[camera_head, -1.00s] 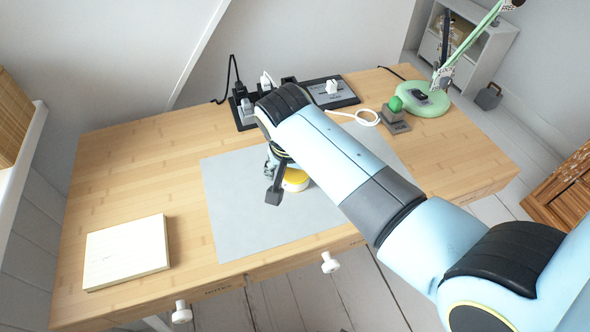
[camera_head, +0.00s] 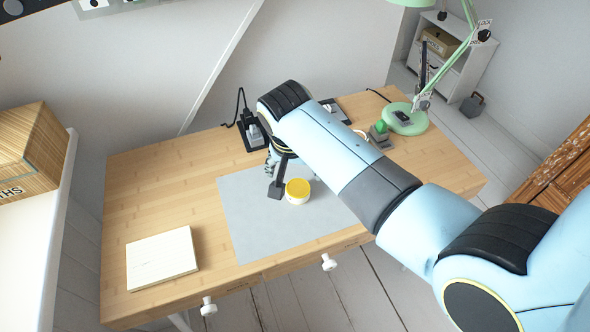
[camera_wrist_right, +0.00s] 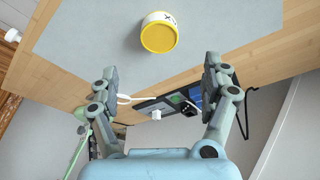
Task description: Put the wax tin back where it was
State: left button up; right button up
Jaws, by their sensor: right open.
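The wax tin (camera_head: 298,191), a small white round tin with a yellow lid, stands on the grey mat (camera_head: 255,232) on the desk. In the right wrist view the tin (camera_wrist_right: 159,36) lies beyond the fingertips, with nothing around it. My right gripper (camera_head: 273,177) is just left of the tin in the head view, partly hidden behind its own arm. In the right wrist view the right gripper (camera_wrist_right: 162,75) has its fingers wide apart and empty. My left gripper is not in view.
A power strip (camera_head: 250,132) is at the back. A green lamp base (camera_head: 405,119) and a small stand with a green ball (camera_head: 380,131) are at the back right.

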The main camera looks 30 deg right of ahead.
jog(key=w+a+r+m+t+y+b, duration=0.3)
jog(key=w+a+r+m+t+y, duration=0.55)
jog(key=a, duration=0.25)
jog(key=m+t+h+b, duration=0.5)
jog(key=m+h+b, duration=0.15)
jog(key=m, duration=1.05)
send_over(300, 190)
jog(key=s+a, duration=0.2)
notch_tip(300, 190, down, 8)
jog(key=s+f+b, duration=0.1)
jog(key=s+f, duration=0.1)
jog(key=s+f+m+g+b, duration=0.1)
jog(key=s+f, duration=0.1)
jog(key=s, duration=0.1)
jog(key=s+d+f+g, duration=0.1)
jog(key=s+f, duration=0.1)
jog(key=f, duration=0.1)
jog(key=shift+s+f+m+b, duration=0.1)
jog(key=shift+s+m+b, duration=0.15)
jog(key=shift+s+b, duration=0.15)
jog(key=x, duration=0.5)
jog(key=shift+f, duration=0.1)
jog(key=x, duration=0.3)
jog(key=b+x, duration=0.1)
jog(key=x, duration=0.1)
jog(key=shift+w+d+f, duration=0.2)
jog(key=shift+d+f, duration=0.05)
jog(key=shift+d, duration=0.1)
jog(key=shift+c, duration=0.4)
